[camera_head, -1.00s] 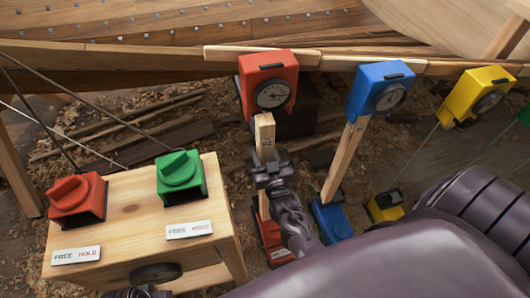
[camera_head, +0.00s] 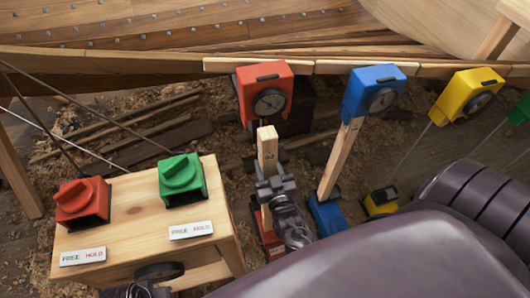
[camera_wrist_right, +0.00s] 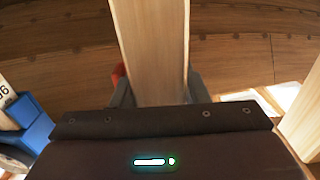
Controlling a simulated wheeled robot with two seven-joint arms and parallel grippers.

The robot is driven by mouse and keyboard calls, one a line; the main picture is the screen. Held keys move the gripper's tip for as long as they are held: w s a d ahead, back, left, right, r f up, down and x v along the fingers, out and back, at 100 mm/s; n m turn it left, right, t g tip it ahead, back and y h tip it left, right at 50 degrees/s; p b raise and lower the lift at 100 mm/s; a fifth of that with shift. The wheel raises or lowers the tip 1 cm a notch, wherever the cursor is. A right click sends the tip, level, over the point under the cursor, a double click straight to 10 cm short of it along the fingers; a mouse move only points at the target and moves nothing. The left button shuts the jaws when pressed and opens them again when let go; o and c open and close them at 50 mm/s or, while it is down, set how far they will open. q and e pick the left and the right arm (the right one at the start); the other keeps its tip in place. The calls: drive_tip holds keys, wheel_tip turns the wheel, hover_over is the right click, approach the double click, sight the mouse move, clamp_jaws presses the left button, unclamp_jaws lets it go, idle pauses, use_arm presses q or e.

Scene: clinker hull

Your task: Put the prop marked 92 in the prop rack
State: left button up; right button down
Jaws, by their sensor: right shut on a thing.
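A pale wooden prop (camera_head: 267,148) stands near upright below the red gauge box (camera_head: 264,92). A small dark mark near its top is too small to read surely. My right gripper (camera_head: 274,186) is shut on the prop around mid-height. The prop's top is a little below the red box, with a gap between. Its lower end is by the red foot (camera_head: 268,240), partly hidden by my gripper; I cannot tell if they touch. The right wrist view shows the prop (camera_wrist_right: 150,45) between the fingers. A dark part of mine at the bottom edge may be my left gripper (camera_head: 138,291). I cannot make out a prop rack.
A wooden stand (camera_head: 130,225) at left carries a red knob (camera_head: 82,203), a green knob (camera_head: 182,180) and FREE/HOLD labels. Right of my gripper, another prop (camera_head: 341,158) spans the blue box (camera_head: 374,92) and blue foot (camera_head: 327,215). A yellow box (camera_head: 466,95) is farther right.

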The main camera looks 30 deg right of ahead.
drive_tip(key=p+v, duration=0.2)
drive_tip(key=v, duration=0.4)
drive_tip(key=shift+s+a+r, duration=0.1)
drive_tip(key=shift+s+a, duration=0.05)
drive_tip(key=shift+s, duration=0.1)
drive_tip(key=shift+s+a, duration=0.25)
drive_tip(key=shift+s, duration=0.3)
drive_tip(key=shift+d, duration=0.1)
